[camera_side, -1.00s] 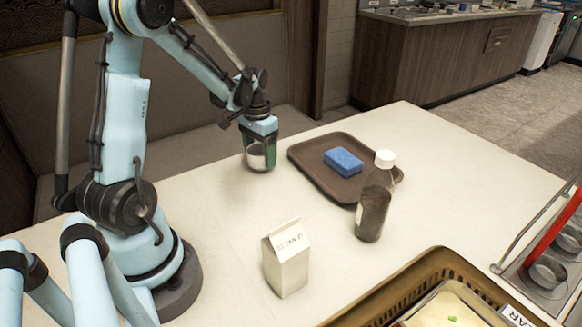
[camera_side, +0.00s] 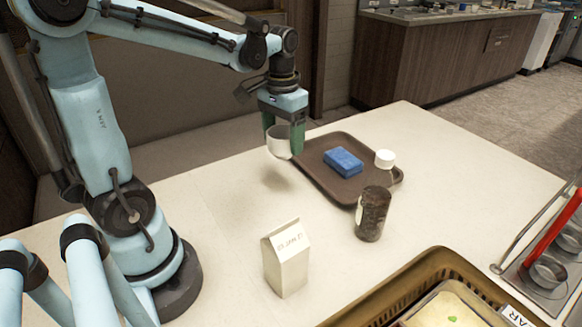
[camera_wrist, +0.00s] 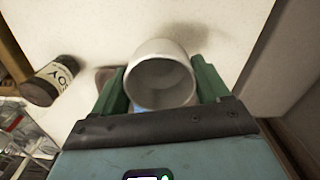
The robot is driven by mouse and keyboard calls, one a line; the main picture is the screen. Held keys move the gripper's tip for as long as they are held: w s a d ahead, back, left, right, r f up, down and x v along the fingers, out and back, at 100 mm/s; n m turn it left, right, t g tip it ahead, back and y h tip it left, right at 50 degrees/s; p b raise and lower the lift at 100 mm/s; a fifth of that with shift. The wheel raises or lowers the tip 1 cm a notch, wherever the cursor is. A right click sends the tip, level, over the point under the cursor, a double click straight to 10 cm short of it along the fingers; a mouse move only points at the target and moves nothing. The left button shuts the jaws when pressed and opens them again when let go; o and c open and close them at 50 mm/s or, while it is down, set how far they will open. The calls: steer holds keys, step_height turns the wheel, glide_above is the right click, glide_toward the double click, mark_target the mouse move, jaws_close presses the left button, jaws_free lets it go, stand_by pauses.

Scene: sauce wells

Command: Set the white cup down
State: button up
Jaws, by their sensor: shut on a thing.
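The white cup (camera_side: 279,143) is held between the green fingers of my gripper (camera_side: 285,138), off the table and near the left edge of the brown tray. In the wrist view the cup (camera_wrist: 162,75) shows its open mouth, with a green finger on each side. My gripper (camera_wrist: 162,88) is shut on it. A soft shadow lies on the cream table below the cup in the side view. The cup's far side is partly hidden by a finger.
The brown tray (camera_side: 327,182) holds a blue sponge (camera_side: 343,161). A white carton (camera_side: 287,262) stands nearer the camera, beside a brown basket (camera_side: 402,285). The table left of the tray is clear.

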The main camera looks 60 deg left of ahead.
steer(key=shift+s+d+r, duration=0.2)
steer(key=shift+d, duration=0.1)
steer(key=s+d+n, duration=0.4)
steer(key=s+n, duration=0.2)
steer(key=s, duration=0.7)
steer(key=s+a+f, duration=0.1)
steer(key=a+f, duration=0.1)
steer(key=a, duration=0.2)
steer(key=s+a+f, duration=0.1)
steer(key=a+f, duration=0.1)
steer(key=a, duration=0.1)
steer(key=s+a+f, duration=0.1)
steer(key=a+f, duration=0.2)
steer(key=a, duration=0.1)
steer(key=shift+a, duration=0.3)
steer(key=shift+f, duration=1.9)
steer(key=o, duration=1.1)
steer(key=shift+f, duration=0.15)
